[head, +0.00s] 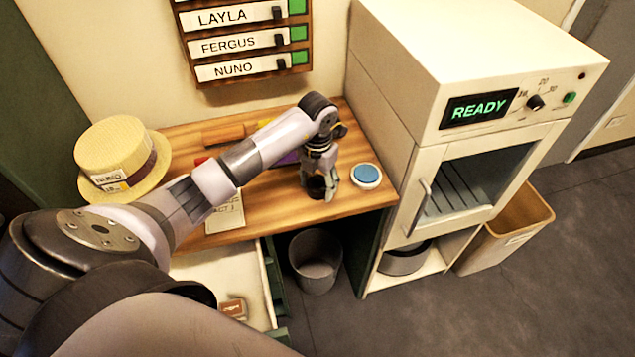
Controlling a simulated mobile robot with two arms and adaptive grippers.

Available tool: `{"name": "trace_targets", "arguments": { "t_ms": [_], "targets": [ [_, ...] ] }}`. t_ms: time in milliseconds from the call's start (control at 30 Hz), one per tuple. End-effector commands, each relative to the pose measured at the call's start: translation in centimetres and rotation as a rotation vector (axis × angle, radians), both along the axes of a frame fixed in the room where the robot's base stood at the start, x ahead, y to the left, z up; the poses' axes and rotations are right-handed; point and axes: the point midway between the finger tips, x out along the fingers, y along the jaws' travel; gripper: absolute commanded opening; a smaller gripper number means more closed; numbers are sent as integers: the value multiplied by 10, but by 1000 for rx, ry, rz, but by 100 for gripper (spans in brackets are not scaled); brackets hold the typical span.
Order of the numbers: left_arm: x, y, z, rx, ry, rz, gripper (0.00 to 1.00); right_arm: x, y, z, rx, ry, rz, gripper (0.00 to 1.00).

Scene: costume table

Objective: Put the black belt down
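My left gripper (318,188) reaches down over the right part of the wooden table (270,205). Its fingers are closed around a small dark, rounded thing that looks like the coiled black belt (316,187). The belt is low, at or just above the table top; I cannot tell whether it touches the wood. The fingers hide part of it. My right gripper is not in view.
A round blue-topped disc (366,175) lies close right of the gripper. A straw hat (120,158) and a paper note (226,214) are left. A cabinet reading READY (480,108) stands right. An open drawer (215,265) and a bin (315,262) are below.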

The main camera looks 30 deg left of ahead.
Motion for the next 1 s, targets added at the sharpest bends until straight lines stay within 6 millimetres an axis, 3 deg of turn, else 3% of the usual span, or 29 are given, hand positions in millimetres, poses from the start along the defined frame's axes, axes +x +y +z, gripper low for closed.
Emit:
{"name": "trace_targets", "arguments": {
  "t_ms": [167,567,667,1000],
  "targets": [
    [0,0,0,-1,1,0,69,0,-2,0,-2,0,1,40],
    [1,0,7,-1,-1,0,69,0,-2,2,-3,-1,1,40],
    [1,0,19,-1,-4,-1,69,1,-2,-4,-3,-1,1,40],
    [3,1,91,0,-5,-1,69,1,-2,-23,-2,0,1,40]
  ]
}}
